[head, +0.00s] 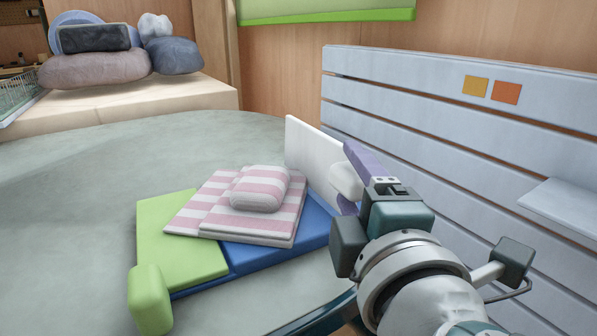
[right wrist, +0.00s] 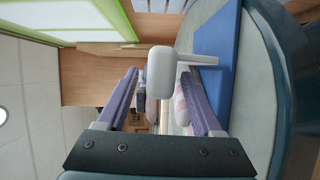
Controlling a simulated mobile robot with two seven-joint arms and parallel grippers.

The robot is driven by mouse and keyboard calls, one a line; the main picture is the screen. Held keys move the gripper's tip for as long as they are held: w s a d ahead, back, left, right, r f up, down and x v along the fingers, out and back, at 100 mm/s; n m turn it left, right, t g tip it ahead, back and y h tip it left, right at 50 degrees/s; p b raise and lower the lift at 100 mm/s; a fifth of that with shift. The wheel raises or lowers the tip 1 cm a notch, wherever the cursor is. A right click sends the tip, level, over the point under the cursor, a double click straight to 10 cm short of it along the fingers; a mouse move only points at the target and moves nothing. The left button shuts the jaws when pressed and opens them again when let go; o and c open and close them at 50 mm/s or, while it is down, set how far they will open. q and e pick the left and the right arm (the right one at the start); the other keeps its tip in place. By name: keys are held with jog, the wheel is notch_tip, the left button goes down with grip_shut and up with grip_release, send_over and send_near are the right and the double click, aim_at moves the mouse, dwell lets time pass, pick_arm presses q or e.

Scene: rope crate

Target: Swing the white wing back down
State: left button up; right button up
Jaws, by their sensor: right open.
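The white wing (head: 308,155) stands up on edge at the right side of the blue panel (head: 275,248). Its rounded white knob (head: 346,180) faces my right gripper (head: 347,178). In the right wrist view the knob (right wrist: 161,72) sits between the tips of the two purple fingers, with a gap on each side. The right gripper is open. The wing (right wrist: 205,59) shows there as a thin white strip beside the blue panel (right wrist: 222,70). My left gripper is not in view.
A folded pink-and-white striped cloth (head: 230,215) lies on the panel. The green wing (head: 180,250), with a green knob (head: 149,300), lies flat at left. A pale slatted board (head: 400,105) stands close behind my right arm. The grey-green table (head: 70,230) is clear at left.

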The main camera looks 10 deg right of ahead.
jog(key=shift+w, duration=0.2)
jog(key=shift+c, duration=0.4)
grip_shut()
dwell(0.9)
